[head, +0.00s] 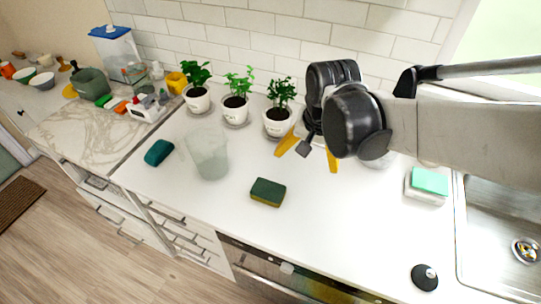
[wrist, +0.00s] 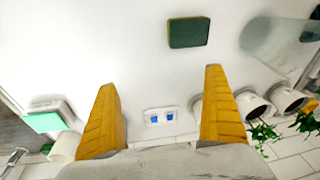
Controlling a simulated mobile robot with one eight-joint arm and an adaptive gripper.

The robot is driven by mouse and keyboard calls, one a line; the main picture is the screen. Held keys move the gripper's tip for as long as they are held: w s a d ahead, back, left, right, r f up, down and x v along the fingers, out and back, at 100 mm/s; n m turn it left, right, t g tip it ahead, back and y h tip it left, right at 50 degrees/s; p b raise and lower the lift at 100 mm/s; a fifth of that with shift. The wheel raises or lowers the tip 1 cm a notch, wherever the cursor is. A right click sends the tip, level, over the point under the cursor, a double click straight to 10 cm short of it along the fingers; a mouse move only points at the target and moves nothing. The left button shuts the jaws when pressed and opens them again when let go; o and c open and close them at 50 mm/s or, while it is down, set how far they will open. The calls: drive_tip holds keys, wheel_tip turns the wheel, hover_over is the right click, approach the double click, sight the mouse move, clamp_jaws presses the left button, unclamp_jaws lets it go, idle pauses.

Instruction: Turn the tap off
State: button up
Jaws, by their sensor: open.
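Part of a chrome tap (wrist: 15,158) shows at the lower left edge of the wrist view, beside the sink. Its handle is not clear there, so I cannot tell whether it is on or off. In the head view my arm covers the area behind the steel sink (head: 485,235), and I cannot make out the tap. My gripper (head: 308,155) is over the white counter, to the left of the sink. Its yellow fingers are spread with nothing between them, as the wrist view also shows (wrist: 160,80). It is well apart from the tap.
A teal sponge on a white holder (head: 429,182) stands by the sink's left edge. A green sponge (head: 268,192), a clear container (head: 208,153) and several potted plants (head: 236,107) stand left of my gripper. A black round object (head: 424,277) lies near the front. The middle counter is mostly clear.

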drive_tip(key=m+g+p, duration=0.1)
drive_tip(key=g+p, duration=0.1)
hover_over(268, 190)
drive_tip(key=w+d, duration=0.1)
drive_tip(key=shift+h, duration=0.4)
drive_tip(key=f, duration=0.5)
drive_tip(key=shift+w+f, duration=0.2)
drive_tip(key=shift+f, duration=0.2)
wheel_tip(268, 190, down, 6)
drive_tip(key=shift+s+a+r+b, duration=0.1)
drive_tip(key=shift+a+b, duration=0.05)
drive_tip(key=shift+b, duration=0.55)
drive_tip(key=f, duration=0.2)
drive_tip(key=f+b, duration=0.1)
drive_tip(key=s+f, duration=0.1)
drive_tip(key=f, duration=0.1)
drive_tip(key=shift+a+f+b, duration=0.3)
drive_tip(key=shift+b, duration=0.1)
drive_tip(key=shift+r, duration=0.1)
drive_tip(key=c, duration=0.6)
drive_tip(key=shift+c, duration=0.3)
drive_tip(key=shift+r, duration=0.15)
